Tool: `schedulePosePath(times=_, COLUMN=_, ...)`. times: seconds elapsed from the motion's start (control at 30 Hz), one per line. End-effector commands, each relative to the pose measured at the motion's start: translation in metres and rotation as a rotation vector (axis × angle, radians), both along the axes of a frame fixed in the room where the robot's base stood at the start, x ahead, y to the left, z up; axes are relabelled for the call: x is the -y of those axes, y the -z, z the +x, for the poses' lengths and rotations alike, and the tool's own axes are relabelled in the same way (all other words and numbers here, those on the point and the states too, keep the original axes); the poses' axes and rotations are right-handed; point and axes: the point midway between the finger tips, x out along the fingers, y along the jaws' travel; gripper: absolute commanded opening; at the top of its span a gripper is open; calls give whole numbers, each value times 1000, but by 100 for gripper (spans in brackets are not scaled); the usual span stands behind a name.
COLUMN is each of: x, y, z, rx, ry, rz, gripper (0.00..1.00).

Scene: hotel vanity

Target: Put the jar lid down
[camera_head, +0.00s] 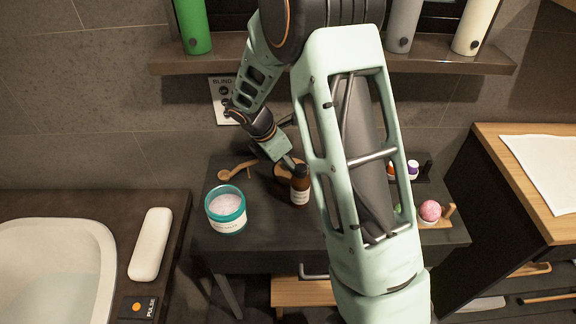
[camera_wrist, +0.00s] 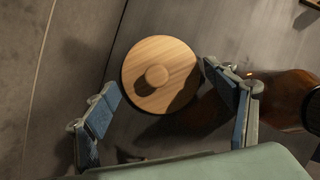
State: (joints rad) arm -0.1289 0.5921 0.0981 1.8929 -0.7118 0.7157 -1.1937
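The jar lid (camera_wrist: 178,60) is a round wooden disc with a small knob. In the wrist view it lies knob up on the dark table top, beyond and between my fingertips. In the head view the lid (camera_head: 280,172) is partly hidden behind my gripper (camera_head: 287,160) and a brown bottle. My gripper (camera_wrist: 157,80) is open, its two fingers spread wide with visible gaps to the lid and nothing held. The teal jar (camera_head: 227,222) stands uncovered at the left of the table, full of pale grains.
The brown bottle (camera_head: 300,187) stands close beside the lid; it also shows at the right in the wrist view (camera_wrist: 283,98). A wooden scoop (camera_head: 237,170) lies behind the jar. A pink ball (camera_head: 430,210) and small bottles sit at the right.

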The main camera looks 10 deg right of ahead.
Motion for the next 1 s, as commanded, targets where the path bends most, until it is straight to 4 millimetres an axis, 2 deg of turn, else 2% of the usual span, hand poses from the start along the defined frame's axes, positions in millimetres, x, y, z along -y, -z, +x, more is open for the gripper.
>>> schedulePosePath(times=0.17, x=-1, y=-6, z=0, rx=1, ry=0, rz=0, gripper=78)
schedulePosePath(times=0.27, x=-5, y=-19, z=-1, rx=3, ry=-1, rz=0, gripper=78)
schedulePosePath(times=0.5, x=-24, y=-67, z=-9, rx=4, ry=-2, rz=0, gripper=78)
schedulePosePath(times=0.7, x=-36, y=-99, z=-14, rx=2, ry=0, rz=0, gripper=78)
schedulePosePath(times=0.83, x=-41, y=-110, z=-16, rx=1, ry=0, rz=-1, gripper=78)
schedulePosePath(times=1.0, x=-43, y=-114, z=-17, rx=0, ry=-1, rz=0, gripper=78)
